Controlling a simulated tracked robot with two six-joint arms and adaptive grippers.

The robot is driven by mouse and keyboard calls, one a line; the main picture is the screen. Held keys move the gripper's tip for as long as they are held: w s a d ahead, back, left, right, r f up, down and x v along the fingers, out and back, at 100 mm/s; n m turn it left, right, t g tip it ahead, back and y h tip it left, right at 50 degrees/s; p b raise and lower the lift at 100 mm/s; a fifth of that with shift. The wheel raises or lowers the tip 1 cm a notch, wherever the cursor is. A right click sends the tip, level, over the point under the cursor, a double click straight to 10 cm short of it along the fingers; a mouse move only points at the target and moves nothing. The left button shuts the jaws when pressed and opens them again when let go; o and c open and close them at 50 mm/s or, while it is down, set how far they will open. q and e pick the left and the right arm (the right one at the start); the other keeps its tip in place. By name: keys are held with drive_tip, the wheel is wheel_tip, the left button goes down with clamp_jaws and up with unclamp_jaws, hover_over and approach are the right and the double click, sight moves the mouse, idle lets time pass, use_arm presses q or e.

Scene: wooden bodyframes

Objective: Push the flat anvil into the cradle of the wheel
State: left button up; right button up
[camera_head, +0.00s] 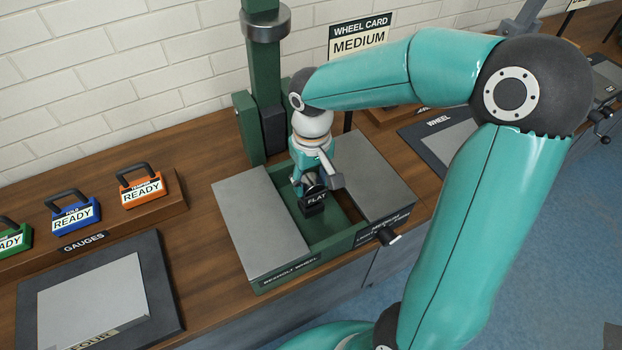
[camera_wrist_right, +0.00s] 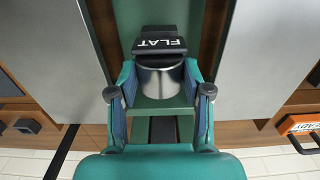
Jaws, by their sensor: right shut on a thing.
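The flat anvil (camera_head: 313,201) has a black block marked FLAT. In the right wrist view its steel roller (camera_wrist_right: 160,82) sits between my fingers, with the black FLAT block just beyond. My right gripper (camera_head: 312,178) is shut on the anvil, over the green channel of the wheel. The wheel (camera_head: 262,275) is a green frame with a grey plate on each side and a green column behind. The cradle is not clearly distinguishable; my gripper and the anvil cover part of the channel. I cannot tell whether the anvil touches it. My left gripper is in neither view.
A card reading MEDIUM (camera_head: 359,40) stands behind. Coloured READY gauges (camera_head: 141,187) sit on a wooden ledge at left, above a dark tray (camera_head: 165,295). Bare bench lies between.

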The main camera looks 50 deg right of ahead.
sight(311, 190)
drive_tip(key=shift+f+b, duration=1.4)
drive_tip(key=shift+f, duration=0.15)
drive_tip(key=o, duration=1.4)
drive_tip(key=shift+c, duration=0.2)
wheel_tip(311, 190, up, 12)
drive_tip(key=shift+f, duration=0.1)
